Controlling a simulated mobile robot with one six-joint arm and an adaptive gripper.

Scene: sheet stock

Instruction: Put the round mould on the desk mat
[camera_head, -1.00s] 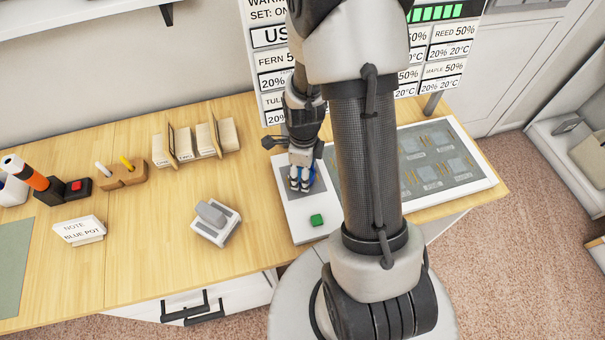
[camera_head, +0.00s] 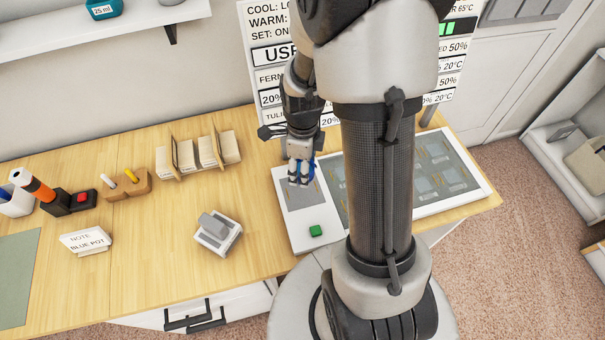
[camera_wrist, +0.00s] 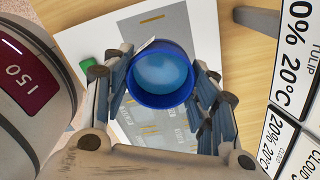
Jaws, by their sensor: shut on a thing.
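The round mould (camera_wrist: 162,72) is a blue, cup-shaped piece with pale blue inside. In the wrist view it sits between the fingers of my gripper (camera_wrist: 160,82), which is shut on it. In the head view my gripper (camera_head: 300,176) is over the grey pad at the left of the white panel, and only a sliver of the blue mould (camera_head: 312,168) shows by the fingers. It appears held a little above the panel. The desk mat (camera_head: 16,275) is a flat grey-green sheet at the desk's left edge, cut by the frame, with nothing on its visible part.
The white panel (camera_head: 304,240) has a green button (camera_head: 316,231). A grey-white device (camera_head: 218,233), a note stand (camera_head: 85,241), a black box with a red button (camera_head: 78,200), a wooden holder (camera_head: 128,184) and a card rack (camera_head: 198,154) stand leftward. Bare desk lies between them.

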